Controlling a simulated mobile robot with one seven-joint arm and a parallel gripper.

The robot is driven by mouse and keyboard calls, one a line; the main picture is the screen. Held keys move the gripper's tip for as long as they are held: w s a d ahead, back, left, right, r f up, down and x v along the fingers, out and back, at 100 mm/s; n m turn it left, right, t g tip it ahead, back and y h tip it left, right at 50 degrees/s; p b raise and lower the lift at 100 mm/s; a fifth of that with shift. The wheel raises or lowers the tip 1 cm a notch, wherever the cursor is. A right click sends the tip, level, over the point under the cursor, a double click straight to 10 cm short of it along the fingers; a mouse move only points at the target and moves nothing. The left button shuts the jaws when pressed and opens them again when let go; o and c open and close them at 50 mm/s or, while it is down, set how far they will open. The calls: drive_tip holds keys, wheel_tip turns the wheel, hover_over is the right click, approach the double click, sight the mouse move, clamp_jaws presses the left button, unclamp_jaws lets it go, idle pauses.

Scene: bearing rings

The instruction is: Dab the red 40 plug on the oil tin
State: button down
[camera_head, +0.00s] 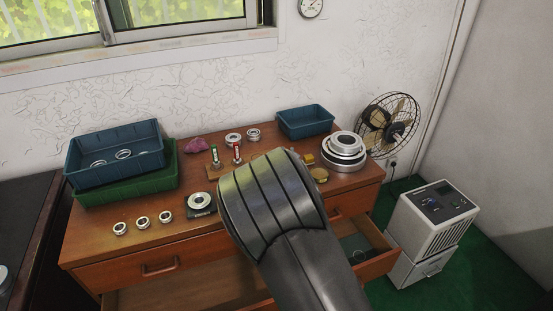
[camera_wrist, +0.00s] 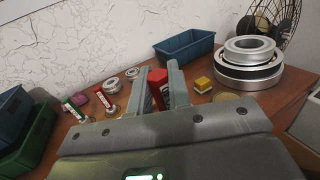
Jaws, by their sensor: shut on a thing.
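In the wrist view my gripper (camera_wrist: 157,70) is shut on a red piece with pale marking, which I take for the red 40 plug (camera_wrist: 158,88). Its lower part is hidden by my gripper. In the head view my arm hides both. A round gold tin, likely the oil tin (camera_head: 320,174), sits on the cabinet top, right of my arm and in front of the stacked rings. In the wrist view its top (camera_wrist: 226,97) shows partly, right of my gripper and apart from the held piece.
Smaller red-topped (camera_head: 237,154) and green-topped (camera_head: 214,156) plugs stand left of my arm. A yellow block (camera_wrist: 203,85) is near the tin. Large stacked rings (camera_head: 342,152) stand at right, a blue bin (camera_head: 305,122) behind. A drawer (camera_head: 375,262) is open in front.

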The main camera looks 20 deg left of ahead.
drive_tip(key=w+d+f+n+t+y, duration=0.1)
drive_tip(key=w+d+f+t+y, duration=0.15)
drive_tip(key=w+d+t, duration=0.55)
drive_tip(key=w+f+g, duration=0.2)
drive_tip(key=w+f, duration=0.1)
drive_tip(key=f, duration=0.2)
drive_tip(key=shift+d, duration=0.35)
drive_tip(key=shift+f, duration=1)
idle(1.7)
drive_tip(key=shift+r, duration=0.1)
wheel_tip(320, 180, up, 7)
idle(0.8)
idle(0.3)
